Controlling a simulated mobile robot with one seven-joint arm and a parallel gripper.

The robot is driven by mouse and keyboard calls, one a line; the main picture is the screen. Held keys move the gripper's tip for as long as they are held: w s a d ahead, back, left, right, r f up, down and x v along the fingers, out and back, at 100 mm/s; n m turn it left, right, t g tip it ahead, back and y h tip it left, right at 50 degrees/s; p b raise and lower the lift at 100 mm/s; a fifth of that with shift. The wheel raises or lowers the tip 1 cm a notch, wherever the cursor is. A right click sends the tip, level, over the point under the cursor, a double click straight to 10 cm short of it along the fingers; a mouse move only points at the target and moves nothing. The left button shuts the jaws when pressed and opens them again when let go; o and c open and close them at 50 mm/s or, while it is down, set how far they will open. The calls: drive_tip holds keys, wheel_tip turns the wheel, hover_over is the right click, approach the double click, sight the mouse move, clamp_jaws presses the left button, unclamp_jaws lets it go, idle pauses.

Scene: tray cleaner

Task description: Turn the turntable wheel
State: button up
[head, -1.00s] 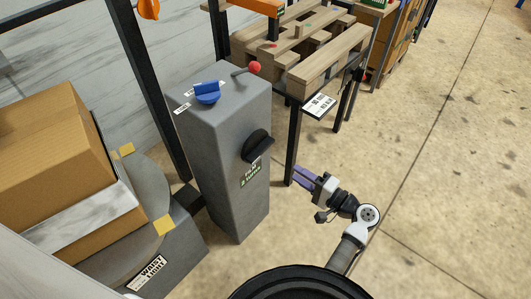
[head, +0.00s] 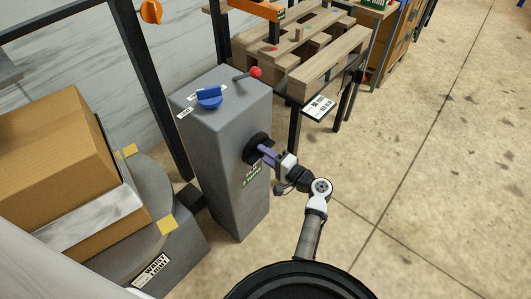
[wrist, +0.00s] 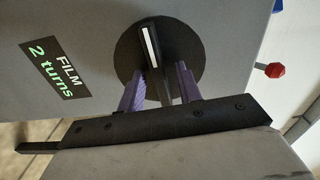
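A round black wheel (head: 253,146) with a raised bar handle sits on the side of a grey pedestal (head: 222,165). In the wrist view the wheel's black disc (wrist: 125,52) fills the upper middle, its bar carrying a white stripe. A label beside it reads "FILM 2 turns" (wrist: 53,68). My gripper (head: 265,152) is at the wheel. Its purple fingers (wrist: 160,70) stand on either side of the bar, with visible gaps, so it looks open. The fingertips overlap the disc in view; I cannot tell whether they touch it.
On the pedestal top are a blue knob (head: 209,97) and a red-tipped lever (head: 255,72). A grey round turntable (head: 160,190) with a cardboard box (head: 55,145) stands left. A pallet rack (head: 310,85) stands behind. The floor to the right is clear.

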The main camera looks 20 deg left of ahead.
drive_tip(key=shift+a, duration=0.1)
clamp_jaws()
drive_tip(key=shift+n+b, duration=0.5)
drive_tip(key=shift+b, duration=0.4)
drive_tip(key=shift+n+b, duration=1.1)
drive_tip(key=shift+b, duration=0.8)
drive_tip(key=shift+f+n+b, duration=0.15)
drive_tip(key=shift+n+b, duration=0.15)
drive_tip(key=shift+b, duration=0.45)
